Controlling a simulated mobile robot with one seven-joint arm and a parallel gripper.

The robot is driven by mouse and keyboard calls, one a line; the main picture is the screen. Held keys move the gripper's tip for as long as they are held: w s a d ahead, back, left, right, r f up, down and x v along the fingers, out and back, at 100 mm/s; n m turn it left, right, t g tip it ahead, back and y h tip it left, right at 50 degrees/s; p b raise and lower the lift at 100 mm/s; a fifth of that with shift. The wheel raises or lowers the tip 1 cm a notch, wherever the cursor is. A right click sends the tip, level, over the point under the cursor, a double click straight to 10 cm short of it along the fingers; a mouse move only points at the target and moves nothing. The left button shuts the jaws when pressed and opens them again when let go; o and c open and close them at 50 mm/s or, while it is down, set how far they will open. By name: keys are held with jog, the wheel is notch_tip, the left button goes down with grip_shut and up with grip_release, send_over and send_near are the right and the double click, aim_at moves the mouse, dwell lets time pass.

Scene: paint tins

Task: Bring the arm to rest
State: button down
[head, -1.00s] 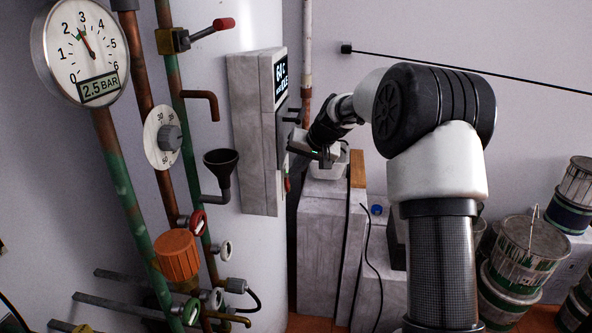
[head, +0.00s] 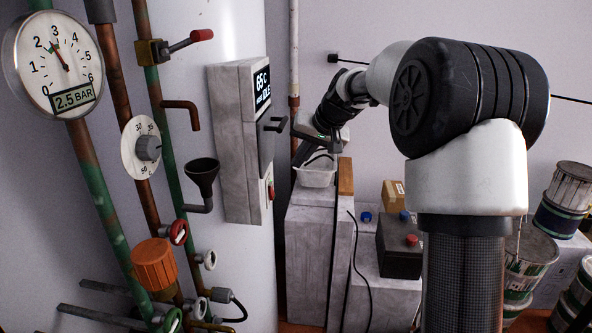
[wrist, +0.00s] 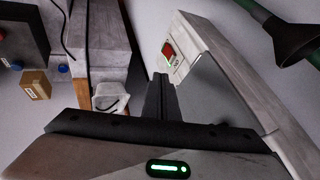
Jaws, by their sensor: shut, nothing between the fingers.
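My arm rises on the right of the head view and bends over to the left. My gripper (wrist: 162,88) shows in the wrist view with its fingers together and nothing between them. In the head view it is dark and partly hidden, close to the grey wall unit with a display (head: 240,140). It is above and beside a small white tub (head: 316,174) on a grey block. The tub also shows in the wrist view (wrist: 110,98).
A dark battery (head: 400,250) with a red cap and a cardboard box (head: 393,194) stand right of the block. Paint tins (head: 568,198) stand at the far right. Pipes, a gauge (head: 58,62), a funnel (head: 202,176) and an orange cap (head: 154,264) fill the left.

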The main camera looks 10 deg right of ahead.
jog(key=shift+s+r, duration=0.4)
jog(key=shift+r, duration=0.3)
jog(key=s+a+r+n+h+p, duration=0.15)
jog(key=s+r+p, duration=0.3)
jog(key=s, duration=0.95)
jog(key=s+r+h+p, duration=0.25)
jog(key=s+r, duration=0.35)
jog(key=s, duration=0.9)
jog(key=s+d+f+p, duration=0.1)
jog(key=s+f+p, duration=0.1)
jog(key=s, duration=0.8)
jog(key=shift+s+f+g, duration=0.2)
jog(key=shift+f+g, duration=0.05)
jog(key=shift+g, duration=0.05)
jog(key=shift+d+n, duration=0.1)
jog(key=shift+n, duration=0.15)
